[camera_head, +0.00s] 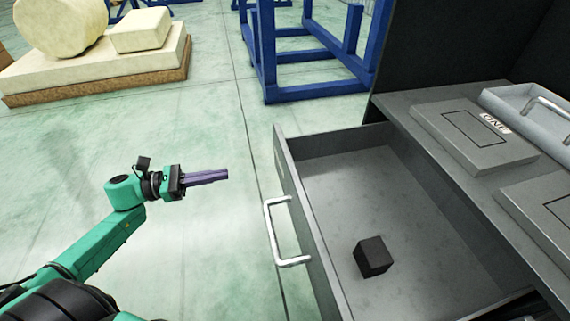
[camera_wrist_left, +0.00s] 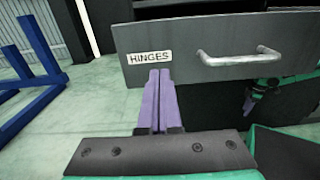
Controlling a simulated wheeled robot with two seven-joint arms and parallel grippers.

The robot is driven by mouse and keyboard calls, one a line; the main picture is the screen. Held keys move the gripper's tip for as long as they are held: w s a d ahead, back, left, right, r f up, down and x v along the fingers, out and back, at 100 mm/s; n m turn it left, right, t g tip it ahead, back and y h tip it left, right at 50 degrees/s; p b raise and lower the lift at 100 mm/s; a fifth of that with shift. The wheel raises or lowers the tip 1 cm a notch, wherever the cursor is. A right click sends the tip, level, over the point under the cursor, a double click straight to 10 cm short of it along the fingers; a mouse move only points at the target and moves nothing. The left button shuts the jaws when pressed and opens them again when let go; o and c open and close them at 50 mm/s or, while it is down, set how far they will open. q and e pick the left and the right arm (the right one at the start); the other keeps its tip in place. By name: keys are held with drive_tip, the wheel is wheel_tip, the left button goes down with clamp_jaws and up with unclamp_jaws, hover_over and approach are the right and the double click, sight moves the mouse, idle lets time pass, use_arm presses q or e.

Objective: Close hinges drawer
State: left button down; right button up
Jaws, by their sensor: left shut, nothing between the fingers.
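The hinges drawer (camera_head: 291,183) is pulled out of the grey cabinet on the right of the head view. Its silver handle (camera_head: 271,234) is on the front panel, facing left. A small dark block (camera_head: 373,257) lies inside the drawer. In the left wrist view the drawer front (camera_wrist_left: 185,66) carries a HINGES label, with the handle (camera_wrist_left: 238,56) to its right. My left gripper (camera_head: 226,174) is shut and empty, with purple fingers pointing at the drawer front from the left, apart from it in the head view. In the wrist view its fingertips (camera_wrist_left: 159,74) appear just below the label.
Grey boxes (camera_head: 473,135) and a tray (camera_head: 530,108) lie on the cabinet top above the drawer. A blue metal frame (camera_head: 316,95) stands behind. A pallet (camera_head: 100,83) with cream blocks is at the back left. The floor left of the drawer is clear.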

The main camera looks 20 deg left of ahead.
sight(282, 164)
use_arm(q)
drive_tip(key=x, duration=0.8)
drive_tip(key=r+x, duration=0.1)
drive_tip(key=x, duration=0.3)
drive_tip(key=shift+s+d, duration=0.15)
drive_tip(key=shift+s, duration=0.2)
drive_tip(key=shift+w+d, duration=0.25)
drive_tip(key=shift+d, duration=0.15)
use_arm(e)
drive_tip(key=shift+s+a+r, duration=0.2)
drive_tip(key=shift+r, duration=0.45)
use_arm(q)
drive_tip(key=shift+w+f, duration=0.1)
drive_tip(key=shift+f, duration=0.05)
